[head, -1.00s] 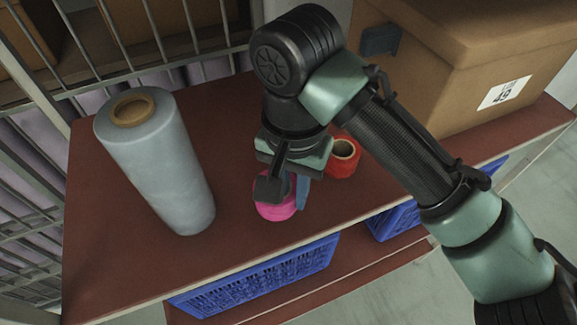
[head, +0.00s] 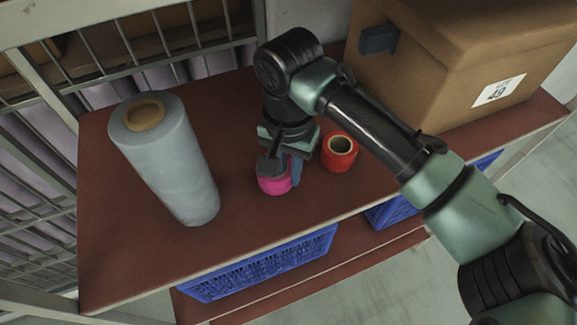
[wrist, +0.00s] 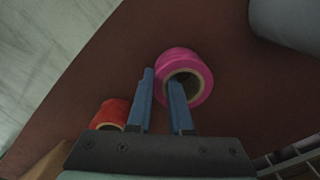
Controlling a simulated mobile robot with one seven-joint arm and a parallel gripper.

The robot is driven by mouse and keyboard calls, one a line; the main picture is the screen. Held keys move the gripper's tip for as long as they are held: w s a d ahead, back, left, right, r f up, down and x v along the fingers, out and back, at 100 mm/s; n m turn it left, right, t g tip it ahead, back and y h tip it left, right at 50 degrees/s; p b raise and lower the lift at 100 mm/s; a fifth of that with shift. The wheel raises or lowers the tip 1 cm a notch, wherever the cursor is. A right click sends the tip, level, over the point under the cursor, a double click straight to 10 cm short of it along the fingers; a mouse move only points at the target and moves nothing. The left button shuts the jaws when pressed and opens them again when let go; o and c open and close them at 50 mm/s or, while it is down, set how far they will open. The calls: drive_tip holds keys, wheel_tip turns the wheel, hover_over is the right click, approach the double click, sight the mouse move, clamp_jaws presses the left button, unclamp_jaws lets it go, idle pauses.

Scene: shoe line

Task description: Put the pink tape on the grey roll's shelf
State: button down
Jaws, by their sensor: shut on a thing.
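The pink tape (head: 274,184) is a short roll on the red-brown shelf (head: 250,222); it also shows in the wrist view (wrist: 186,66). My gripper (head: 284,170) is shut on the near wall of the pink tape, with one blue finger inside its core and one outside, as the wrist view shows (wrist: 160,95). The tape appears upright; whether it touches the shelf is hard to tell. The grey roll (head: 168,160), tall and upright with a brown core, stands on the same shelf, to the left of the pink tape with a gap between.
A red tape roll (head: 339,152) stands just right of my gripper. A large cardboard box (head: 450,75) fills the right of the shelf. Blue crates (head: 262,268) sit below the shelf. Metal bars (head: 185,40) stand behind. The front left of the shelf is bare.

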sight(289, 171)
drive_tip(key=shift+f, duration=0.15)
drive_tip(key=c, duration=0.8)
unclamp_jaws()
drive_tip(key=shift+c, duration=0.2)
wheel_tip(289, 171, up, 8)
drive_tip(key=shift+f+b, duration=0.1)
drive_tip(key=shift+b, duration=1)
